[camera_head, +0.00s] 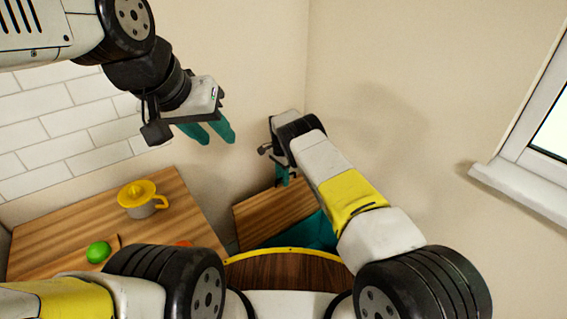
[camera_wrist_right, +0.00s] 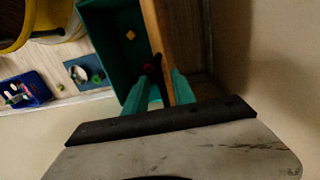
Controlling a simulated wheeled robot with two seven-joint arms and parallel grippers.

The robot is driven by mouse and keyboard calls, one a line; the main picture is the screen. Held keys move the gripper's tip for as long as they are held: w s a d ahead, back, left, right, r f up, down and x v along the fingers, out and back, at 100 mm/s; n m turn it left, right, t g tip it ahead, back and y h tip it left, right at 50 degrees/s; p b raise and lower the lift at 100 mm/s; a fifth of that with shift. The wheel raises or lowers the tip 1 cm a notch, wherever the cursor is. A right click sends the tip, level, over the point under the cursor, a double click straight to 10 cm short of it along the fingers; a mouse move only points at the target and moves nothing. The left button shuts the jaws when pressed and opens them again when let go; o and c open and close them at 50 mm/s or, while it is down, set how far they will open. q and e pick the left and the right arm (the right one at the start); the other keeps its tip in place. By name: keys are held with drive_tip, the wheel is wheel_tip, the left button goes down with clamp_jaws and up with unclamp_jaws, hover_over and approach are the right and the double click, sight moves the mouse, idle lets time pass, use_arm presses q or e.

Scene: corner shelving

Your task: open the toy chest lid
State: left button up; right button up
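The toy chest shows in the head view as a wooden lid (camera_head: 268,214) beside a teal interior (camera_head: 312,234). The lid is raised, leaving the interior visible; how far is hard to tell. In the right wrist view the teal box (camera_wrist_right: 108,48) is open, and the lid (camera_wrist_right: 158,30) is seen nearly edge-on along its right side. My right gripper (camera_head: 283,177) is at the lid's far edge. Its fingers (camera_wrist_right: 163,88) are apart with the lid's edge between them; firm contact cannot be told. My left gripper (camera_head: 208,132) is open and empty, high above the counter.
A window sill (camera_head: 520,192) juts out at right. A small yellow block (camera_wrist_right: 130,35) lies in the chest. A blue basket (camera_wrist_right: 28,90) is on the floor.

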drive_tip(key=shift+a+r, duration=0.1)
drive_tip(key=shift+r, duration=0.1)
drive_tip(key=r, duration=0.7)
drive_tip(key=shift+w+a+r, duration=0.15)
drive_tip(key=shift+w+r, duration=0.1)
drive_tip(key=shift+r, duration=0.05)
